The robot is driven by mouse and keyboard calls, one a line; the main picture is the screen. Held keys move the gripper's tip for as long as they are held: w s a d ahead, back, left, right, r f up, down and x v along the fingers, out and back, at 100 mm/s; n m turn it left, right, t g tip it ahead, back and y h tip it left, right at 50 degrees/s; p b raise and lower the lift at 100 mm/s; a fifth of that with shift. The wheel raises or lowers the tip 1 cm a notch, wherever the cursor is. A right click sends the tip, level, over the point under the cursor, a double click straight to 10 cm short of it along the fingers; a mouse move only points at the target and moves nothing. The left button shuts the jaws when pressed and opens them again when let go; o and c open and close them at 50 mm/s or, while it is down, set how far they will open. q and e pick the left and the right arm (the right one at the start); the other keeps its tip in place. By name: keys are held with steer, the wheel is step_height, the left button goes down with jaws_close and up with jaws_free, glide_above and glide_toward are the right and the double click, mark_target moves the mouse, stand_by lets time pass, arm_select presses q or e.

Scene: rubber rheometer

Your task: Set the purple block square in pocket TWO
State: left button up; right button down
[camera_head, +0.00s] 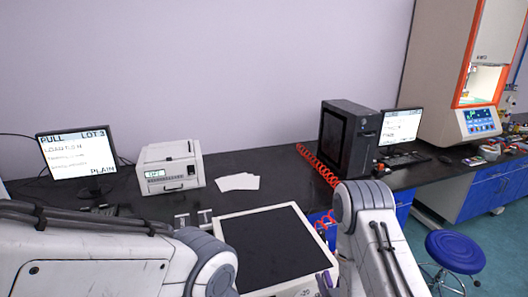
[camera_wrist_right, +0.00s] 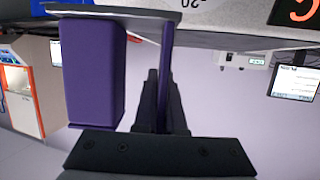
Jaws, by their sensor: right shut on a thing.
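The purple block shows large in the right wrist view (camera_wrist_right: 92,75), beside my right gripper (camera_wrist_right: 162,85). The dark fingers are shut on a thin upright purple strip that meets the same grey plate as the block at the picture's top. In the head view only a small purple part (camera_head: 327,279) shows beside my right arm, near the front right corner of a white-framed unit with a dark top (camera_head: 223,223). My right fingers are hidden there. I cannot make out pocket TWO.
A monitor (camera_head: 77,160) reads PULL, LOT 3 and PLAIN. A white instrument (camera_head: 171,166) and white sheets (camera_head: 238,182) lie on the dark bench. A black tower (camera_head: 347,139), red coiled cord (camera_head: 316,166) and second monitor (camera_head: 400,126) stand right. A blue stool (camera_head: 455,251) is on the floor.

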steer(key=shift+s+d+f+m+h+b, duration=0.1)
steer(key=shift+d+f+m+h+b, duration=0.35)
steer(key=shift+d+f, duration=0.65)
arm_select(q)
steer(key=shift+f, duration=0.9)
arm_select(e)
steer(key=shift+a, duration=0.1)
